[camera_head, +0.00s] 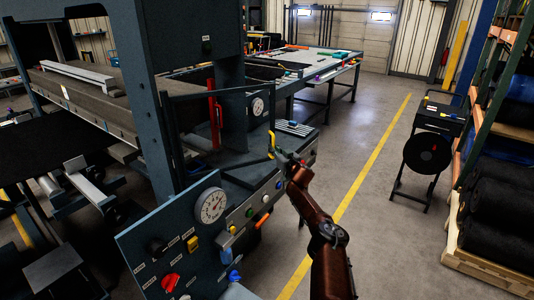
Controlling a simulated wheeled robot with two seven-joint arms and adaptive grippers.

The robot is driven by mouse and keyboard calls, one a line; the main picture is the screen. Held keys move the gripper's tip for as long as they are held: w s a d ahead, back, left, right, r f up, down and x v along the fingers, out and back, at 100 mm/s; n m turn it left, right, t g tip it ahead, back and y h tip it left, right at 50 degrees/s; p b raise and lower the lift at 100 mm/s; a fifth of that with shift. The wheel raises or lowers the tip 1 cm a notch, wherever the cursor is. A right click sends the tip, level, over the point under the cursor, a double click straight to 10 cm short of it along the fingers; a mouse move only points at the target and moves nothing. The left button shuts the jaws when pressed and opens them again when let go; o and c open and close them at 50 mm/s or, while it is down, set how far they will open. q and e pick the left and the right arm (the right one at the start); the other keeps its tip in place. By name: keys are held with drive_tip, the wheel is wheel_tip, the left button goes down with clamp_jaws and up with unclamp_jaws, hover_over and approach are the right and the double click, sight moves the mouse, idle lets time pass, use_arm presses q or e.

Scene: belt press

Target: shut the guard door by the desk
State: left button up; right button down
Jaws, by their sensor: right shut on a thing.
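The guard door is a dark, thin-framed door (220,90) at the press's right post, above the control desk. I can see through its frame, and it appears to stand out from the press. Its yellow handle (271,140) is on the right-hand upright. My right gripper (277,156) is shut on this handle, with the brown arm reaching up from the bottom of the picture. The fingers hide part of the handle. The control desk (150,240) with a round gauge and coloured knobs stands in front, below the door. My left gripper is not in view.
The blue-grey press (150,110) fills the left side. A long worktable (315,62) stands behind. A black stand with a reel (427,152) and a rack of dark rolls (500,205) are at the right. The floor (375,215) between is clear, with a yellow line.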

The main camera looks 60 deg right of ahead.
drive_tip(key=shift+d+f, duration=0.15)
drive_tip(key=shift+d, duration=0.05)
idle(0.3)
drive_tip(key=c, duration=2)
unclamp_jaws()
drive_tip(key=shift+d, duration=0.1)
drive_tip(key=shift+w, duration=0.1)
drive_tip(key=shift+s+a+f, duration=0.3)
drive_tip(key=shift+s+a, duration=0.15)
drive_tip(key=shift+a, duration=0.05)
drive_tip(key=shift+r+v, duration=0.15)
drive_tip(key=shift+v, duration=2.55)
drive_tip(key=shift+r+v, duration=0.15)
drive_tip(key=shift+v, duration=2.6)
